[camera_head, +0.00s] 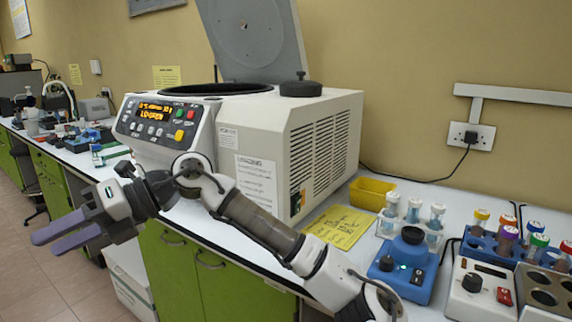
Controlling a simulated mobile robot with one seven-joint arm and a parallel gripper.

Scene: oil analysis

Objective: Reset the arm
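My arm reaches from the lower right across the front of the bench toward the left. My gripper (50,242) is at its end, on the left side of the view, in front of the green cabinets and over the floor. Its two grey-purple fingers point left with a gap between them, so it looks open. Nothing shows between the fingers.
A white centrifuge (330,125) with its lid (252,38) raised stands on the bench behind my arm. A blue mixer (403,268), a white control box (482,290), tube racks and a yellow tray (371,192) are at the right. Floor (35,285) at the lower left is clear.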

